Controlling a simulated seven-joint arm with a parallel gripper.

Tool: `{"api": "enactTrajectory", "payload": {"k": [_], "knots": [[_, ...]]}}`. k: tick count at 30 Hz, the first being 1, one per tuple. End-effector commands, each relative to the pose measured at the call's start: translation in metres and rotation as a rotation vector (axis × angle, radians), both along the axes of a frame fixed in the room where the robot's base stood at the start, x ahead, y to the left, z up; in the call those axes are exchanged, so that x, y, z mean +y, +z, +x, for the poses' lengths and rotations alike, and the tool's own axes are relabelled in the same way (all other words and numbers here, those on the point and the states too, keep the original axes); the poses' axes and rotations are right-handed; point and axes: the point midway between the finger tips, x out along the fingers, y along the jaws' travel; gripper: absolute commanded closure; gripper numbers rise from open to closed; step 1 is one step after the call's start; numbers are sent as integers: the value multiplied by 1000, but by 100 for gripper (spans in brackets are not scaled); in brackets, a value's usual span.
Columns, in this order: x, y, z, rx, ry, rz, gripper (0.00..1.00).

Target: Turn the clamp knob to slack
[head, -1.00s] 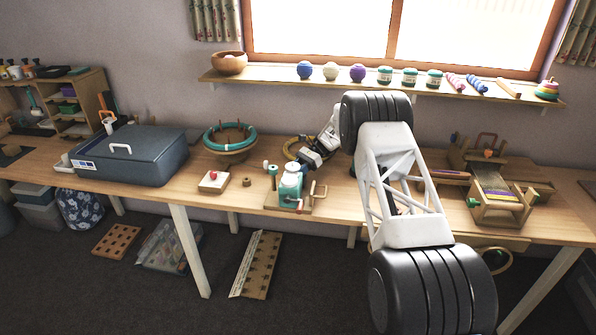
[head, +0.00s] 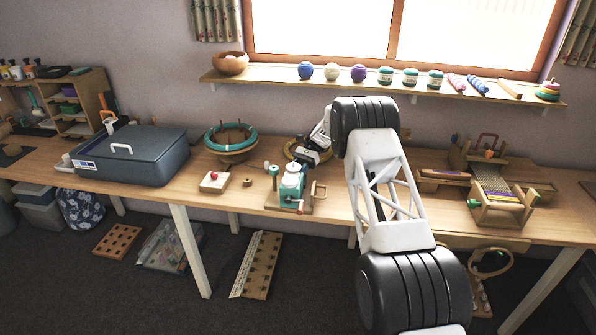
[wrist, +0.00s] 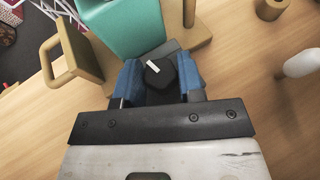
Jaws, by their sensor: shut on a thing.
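The clamp knob (wrist: 162,84) is dark, with a short white mark on top, in the wrist view. It sits low beside a teal body (wrist: 130,28) on a wooden base (wrist: 205,28). My gripper (wrist: 160,80) is shut on the knob, with one blue finger on each side. In the head view my gripper (head: 299,160) is at the back of the teal device (head: 290,188). The knob is hidden there.
A wooden handle (wrist: 88,50) stands close beside the teal body. Bare table lies right of the device.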

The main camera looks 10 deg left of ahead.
Motion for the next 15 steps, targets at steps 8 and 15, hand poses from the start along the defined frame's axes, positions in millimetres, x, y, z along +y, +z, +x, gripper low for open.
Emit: {"api": "enactTrajectory", "payload": {"k": [8, 15], "knots": [[0, -1, -1, 3, 27, -2, 88], [0, -2, -1, 4, 40, -1, 88]]}}
